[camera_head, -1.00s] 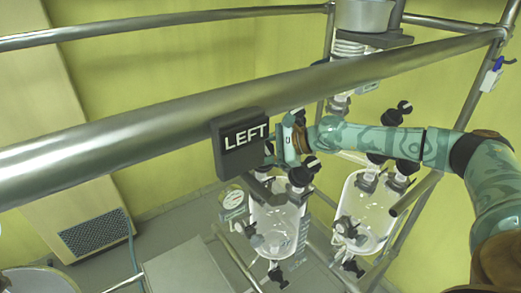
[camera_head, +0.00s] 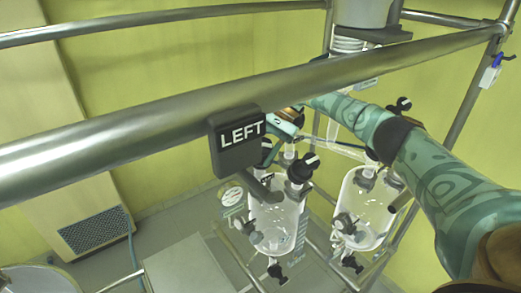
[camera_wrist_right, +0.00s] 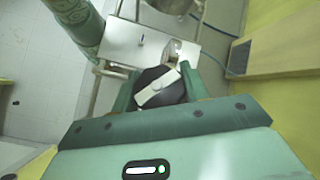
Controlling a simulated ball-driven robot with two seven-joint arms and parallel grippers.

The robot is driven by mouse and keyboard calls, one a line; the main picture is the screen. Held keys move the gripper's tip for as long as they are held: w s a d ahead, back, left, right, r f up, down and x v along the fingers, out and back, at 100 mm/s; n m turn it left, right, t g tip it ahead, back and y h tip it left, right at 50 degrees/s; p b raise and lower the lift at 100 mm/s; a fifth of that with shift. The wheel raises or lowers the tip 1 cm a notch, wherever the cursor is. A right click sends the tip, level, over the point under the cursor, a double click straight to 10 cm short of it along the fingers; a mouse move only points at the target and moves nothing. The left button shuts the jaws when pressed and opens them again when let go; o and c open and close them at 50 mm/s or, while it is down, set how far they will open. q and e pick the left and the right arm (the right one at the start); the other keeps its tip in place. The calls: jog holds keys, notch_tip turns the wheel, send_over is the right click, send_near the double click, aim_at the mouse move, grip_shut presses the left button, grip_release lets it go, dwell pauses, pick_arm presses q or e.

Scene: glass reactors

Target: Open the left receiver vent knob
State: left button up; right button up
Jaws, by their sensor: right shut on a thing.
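The left receiver (camera_head: 275,225) is a clear glass vessel below the black LEFT sign (camera_head: 239,143). A black knob with a white stripe (camera_head: 302,168) stands at its top right. My right gripper (camera_head: 279,130) is above the receiver, its tips partly hidden behind the sign. In the right wrist view my right gripper (camera_wrist_right: 158,84) has its teal fingers on both sides of a black knob with a pale bar (camera_wrist_right: 155,92), and it is shut on this knob. The knob's mount is hidden under it. My left gripper is not in view.
A thick metal rail (camera_head: 130,140) crosses in front of the glassware. A second glass vessel (camera_head: 370,210) with black knobs hangs to the right. Metal frame posts stand around both vessels.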

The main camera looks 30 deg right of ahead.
jog(key=n+g+h, duration=0.2)
jog(key=n+g, duration=0.1)
jog(key=shift+s+f+h, duration=0.1)
jog(key=shift+h, duration=0.2)
jog(key=shift+s+d+n+g+h, duration=0.1)
jog(key=shift+n+g+h, duration=0.4)
jog(key=shift+n+h, duration=0.3)
jog(key=shift+s+f+n, duration=0.1)
jog(key=shift+f+n, duration=0.05)
jog(key=shift+n, duration=0.15)
jog(key=shift+d, duration=0.1)
jog(key=o, duration=1)
jog(key=shift+r, duration=0.2)
